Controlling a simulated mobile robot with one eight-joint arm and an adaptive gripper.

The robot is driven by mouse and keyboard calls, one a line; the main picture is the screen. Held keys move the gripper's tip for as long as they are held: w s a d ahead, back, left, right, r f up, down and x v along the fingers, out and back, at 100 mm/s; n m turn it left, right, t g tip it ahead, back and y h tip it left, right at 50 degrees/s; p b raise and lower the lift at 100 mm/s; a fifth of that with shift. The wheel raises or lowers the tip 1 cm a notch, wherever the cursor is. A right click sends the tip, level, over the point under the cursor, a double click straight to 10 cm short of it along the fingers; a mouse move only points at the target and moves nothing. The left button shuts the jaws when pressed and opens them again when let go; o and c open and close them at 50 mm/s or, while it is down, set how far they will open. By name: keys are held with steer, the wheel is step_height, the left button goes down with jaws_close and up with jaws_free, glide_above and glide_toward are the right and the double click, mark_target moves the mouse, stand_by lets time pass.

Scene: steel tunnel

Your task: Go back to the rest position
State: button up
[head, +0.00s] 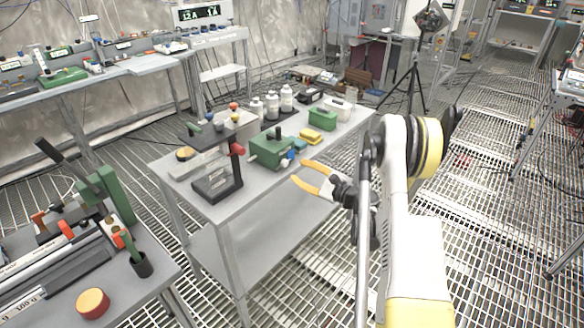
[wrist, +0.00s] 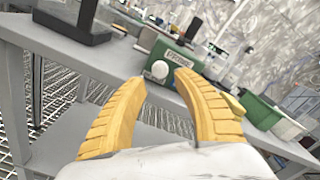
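My gripper (head: 316,181) is open and empty in the head view, with its yellow fingers pointing left beside the front edge of the grey table (head: 215,235). In the wrist view the two yellow fingers of my gripper (wrist: 160,85) stand apart with nothing between their tips. Behind them is a green box with a white knob (wrist: 168,60) on the table. The same green box (head: 268,150) shows in the head view, a little left of the fingertips and apart from them.
A black-framed device (head: 218,180), a yellow block (head: 311,135), a green bin (head: 322,119) and white bottles (head: 271,107) stand on the table. A tripod (head: 414,80) stands behind. A second bench (head: 150,290) is at lower left. The grated floor at right is open.

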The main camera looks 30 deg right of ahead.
steer(key=shift+s, duration=0.2)
stand_by(0.3)
steer(key=s+a+r+n+g+h, duration=0.1)
steer(key=s+a+r+n+g, duration=0.25)
steer(key=a+r+n, duration=0.5)
steer(key=s+a+r+n+g, duration=0.3)
steer(key=a+r+g, duration=0.15)
steer(key=a, duration=0.65)
steer(key=s+a+n+g+h, duration=0.1)
steer(key=s+n, duration=0.5)
steer(key=s, duration=0.6)
steer(key=s+a+r+n+h, duration=0.1)
steer(key=s+a+n+h, duration=0.2)
steer(key=s+n, duration=0.4)
steer(key=s+h, duration=0.1)
steer(key=s, duration=0.5)
steer(key=shift+s+a+r+g, duration=0.2)
steer(key=shift+s+r+g, duration=0.1)
steer(key=shift+g, duration=0.1)
